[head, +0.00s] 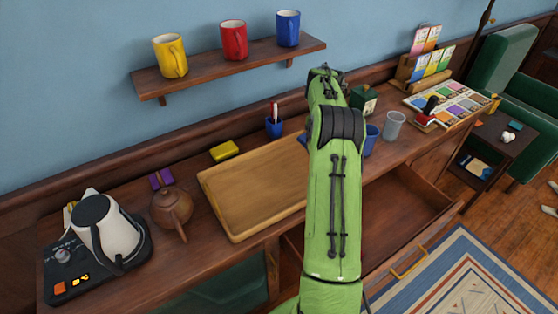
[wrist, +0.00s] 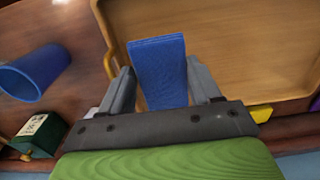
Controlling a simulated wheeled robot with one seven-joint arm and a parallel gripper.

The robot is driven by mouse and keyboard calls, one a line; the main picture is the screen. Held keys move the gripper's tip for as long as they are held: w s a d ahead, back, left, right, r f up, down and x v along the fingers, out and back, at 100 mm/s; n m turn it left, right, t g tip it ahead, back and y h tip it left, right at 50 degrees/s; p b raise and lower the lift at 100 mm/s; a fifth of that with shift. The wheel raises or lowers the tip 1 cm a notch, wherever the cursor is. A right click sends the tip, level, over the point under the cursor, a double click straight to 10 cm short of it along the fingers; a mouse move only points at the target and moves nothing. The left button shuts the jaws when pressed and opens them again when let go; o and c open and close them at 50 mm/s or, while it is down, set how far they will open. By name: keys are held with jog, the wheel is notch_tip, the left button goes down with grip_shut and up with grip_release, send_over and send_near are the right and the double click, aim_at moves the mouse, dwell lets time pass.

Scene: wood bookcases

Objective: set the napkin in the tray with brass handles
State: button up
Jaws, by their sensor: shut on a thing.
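The napkin (wrist: 160,70) is a folded blue cloth, held between the two fingers of my gripper (wrist: 160,88) in the wrist view. The wooden tray (head: 240,235) lies on the counter in the head view, left of my green arm; its right end is hidden behind the arm. In the wrist view the tray (wrist: 245,50) fills the background behind the napkin, and a brass handle (wrist: 108,62) shows at its left edge. The napkin appears over the tray near that end; its height above it is hard to tell. My arm hides the gripper in the head view.
A blue cup (wrist: 35,72) and a green box (wrist: 38,134) stand beside the tray's handle end. A yellow block (head: 225,150), brown teapot (head: 172,210) and pen cup (head: 274,127) stand around the tray. A drawer (head: 405,215) is open below the counter.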

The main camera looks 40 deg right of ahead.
notch_tip(320, 180, down, 10)
jog(key=b, duration=0.3)
jog(key=shift+s+a, duration=0.1)
jog(key=shift+r, duration=0.15)
jog(key=o, duration=1)
